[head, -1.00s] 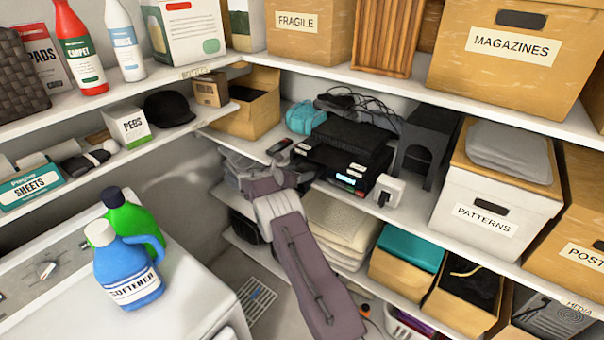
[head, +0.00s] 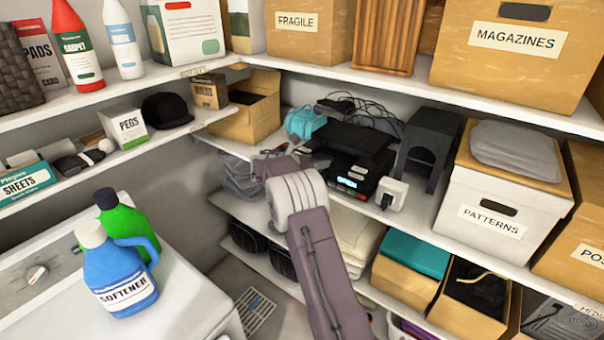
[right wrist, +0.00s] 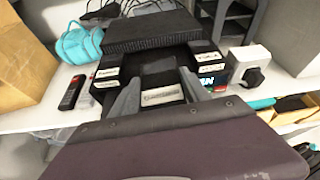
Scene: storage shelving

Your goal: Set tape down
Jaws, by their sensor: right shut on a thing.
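My right gripper (right wrist: 158,92) is shut on a black tape (right wrist: 159,72) with a white label, which shows between its two fingers in the right wrist view. The tape is in front of a black player (right wrist: 125,65) with small white labels and a lit blue display. I cannot tell whether the tape touches the player or the shelf. In the head view my right gripper (head: 278,158) reaches over the middle shelf, left of the player (head: 340,162); its fingers and the tape are mostly hidden by my own wrist. My left gripper is not in view.
A ridged black box (right wrist: 150,30) stands on or behind the player. A white plug adapter (right wrist: 248,66) is to its right, a dark remote (right wrist: 72,92) to its left. A teal bundle (right wrist: 78,45) and an open cardboard box (head: 252,105) are farther left. A grey stand (head: 425,145) is right.

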